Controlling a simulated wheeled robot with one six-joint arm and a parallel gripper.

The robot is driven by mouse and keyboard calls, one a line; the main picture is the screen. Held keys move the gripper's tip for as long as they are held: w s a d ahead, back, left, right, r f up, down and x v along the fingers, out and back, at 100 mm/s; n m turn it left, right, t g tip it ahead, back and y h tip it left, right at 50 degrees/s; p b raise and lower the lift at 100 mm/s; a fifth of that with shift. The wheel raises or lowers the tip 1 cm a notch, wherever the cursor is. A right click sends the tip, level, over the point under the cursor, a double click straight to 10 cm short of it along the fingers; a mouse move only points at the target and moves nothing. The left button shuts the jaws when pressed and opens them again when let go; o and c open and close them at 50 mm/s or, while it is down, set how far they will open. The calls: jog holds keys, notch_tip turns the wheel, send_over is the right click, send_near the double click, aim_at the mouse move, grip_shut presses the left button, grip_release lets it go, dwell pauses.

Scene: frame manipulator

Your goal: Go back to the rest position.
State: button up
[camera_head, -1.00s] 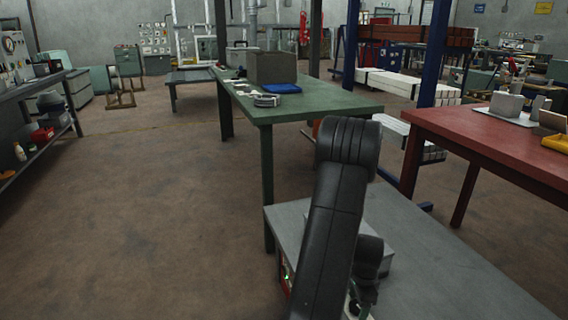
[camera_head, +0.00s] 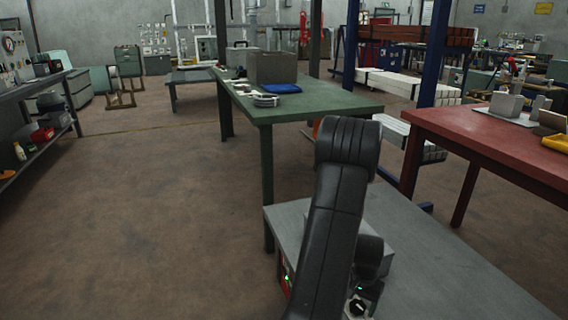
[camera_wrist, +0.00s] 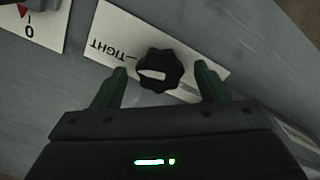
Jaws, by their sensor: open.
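In the wrist view my gripper (camera_wrist: 158,92) is open, with its two green fingers apart and nothing between the tips that I can see it touching. A black knob (camera_wrist: 160,72) with a white pointer mark sits on a white label plate (camera_wrist: 112,32) reading "TIGHT", just beyond and between the fingertips. In the head view my black arm (camera_head: 338,200) rises over the grey table at the lower middle and hides part of a box there. A black knob (camera_head: 357,306) shows on that box's front at the bottom. My fingers are hidden in the head view.
The grey table (camera_head: 450,270) has bare room to the right. A green table (camera_head: 340,104) with a grey bin (camera_head: 272,68) stands behind it. A red table (camera_head: 470,130) stands at the right, a shelf (camera_head: 40,92) at the left. The brown floor (camera_head: 140,210) between is clear.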

jog(key=shift+n, duration=1.5)
